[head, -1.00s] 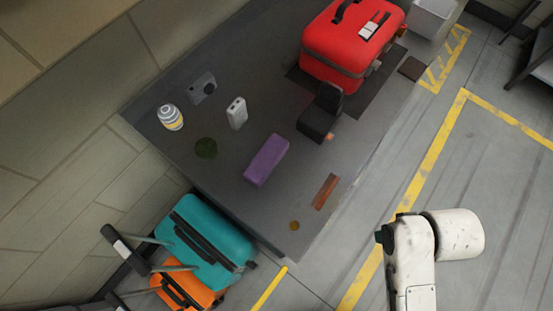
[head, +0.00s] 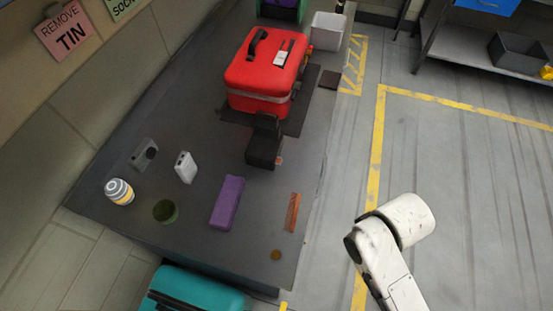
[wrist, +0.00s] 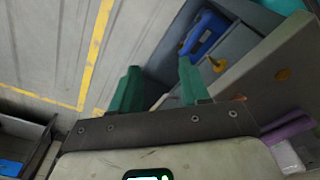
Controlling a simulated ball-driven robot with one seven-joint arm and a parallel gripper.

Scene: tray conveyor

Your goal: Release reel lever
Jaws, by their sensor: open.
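No part can be told for sure as a reel lever. A small black device (head: 261,150) with an upright back and a small orange part at its right side stands on the dark grey table (head: 165,235), in front of the red suitcase (head: 262,80). My gripper (wrist: 158,86) shows in the wrist view with two green fingers apart and nothing between them. Beyond the fingers are a blue object (wrist: 207,34) and the grey table side. In the head view my arm is right of the table, over the floor; the gripper is not visible there.
On the table are a purple block (head: 227,203), a white box (head: 185,167), a striped jar (head: 119,191), a green disc (head: 165,211), a grey device (head: 144,154) and a brown bar (head: 292,212). A teal suitcase (head: 195,292) stands at the near end.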

